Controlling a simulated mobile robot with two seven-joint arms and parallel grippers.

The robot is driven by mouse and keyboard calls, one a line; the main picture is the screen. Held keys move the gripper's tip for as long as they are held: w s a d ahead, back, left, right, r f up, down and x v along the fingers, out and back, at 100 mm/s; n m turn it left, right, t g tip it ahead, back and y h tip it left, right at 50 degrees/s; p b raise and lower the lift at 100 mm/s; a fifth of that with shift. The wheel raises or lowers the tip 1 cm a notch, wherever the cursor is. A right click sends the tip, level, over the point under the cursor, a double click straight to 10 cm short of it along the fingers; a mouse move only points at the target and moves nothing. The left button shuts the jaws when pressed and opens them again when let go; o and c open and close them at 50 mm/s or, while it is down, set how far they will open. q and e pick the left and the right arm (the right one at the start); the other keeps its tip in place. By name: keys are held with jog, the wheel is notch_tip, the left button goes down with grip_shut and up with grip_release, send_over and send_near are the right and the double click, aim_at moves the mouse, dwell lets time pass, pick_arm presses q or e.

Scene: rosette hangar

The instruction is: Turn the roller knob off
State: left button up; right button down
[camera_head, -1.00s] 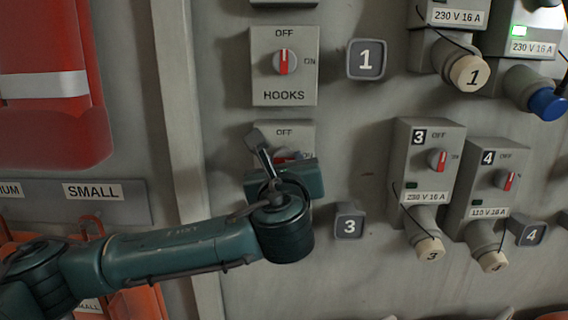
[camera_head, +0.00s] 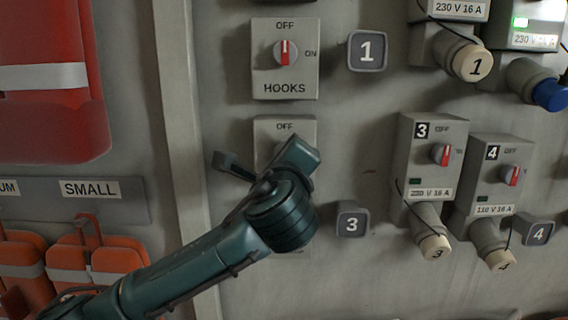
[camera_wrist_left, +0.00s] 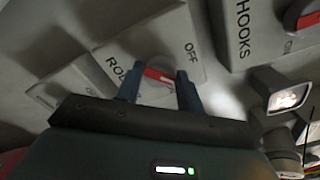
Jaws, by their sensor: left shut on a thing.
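The roller switch box (camera_head: 265,128) is grey with OFF at its top, below the HOOKS switch in the head view. My left gripper (camera_head: 268,172) is in front of it and hides its knob there. In the left wrist view, my left gripper (camera_wrist_left: 159,88) has one finger on each side of the roller knob (camera_wrist_left: 158,76) and is shut on it. The red pointer bar shows between the fingers. My right gripper is not in view.
The HOOKS switch (camera_head: 285,58) is just above, its red pointer upright. Number plates 1 (camera_head: 367,51) and 3 (camera_head: 351,222) are to the right, then socket boxes with plugs. Orange gear (camera_head: 98,262) hangs at lower left.

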pick_arm(q)
jog(key=shift+f+n+b, duration=0.2)
jog(key=shift+n+b, duration=0.65)
jog(key=shift+n, duration=3.95)
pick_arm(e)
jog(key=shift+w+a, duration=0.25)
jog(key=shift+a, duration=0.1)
pick_arm(q)
jog(key=o, duration=1)
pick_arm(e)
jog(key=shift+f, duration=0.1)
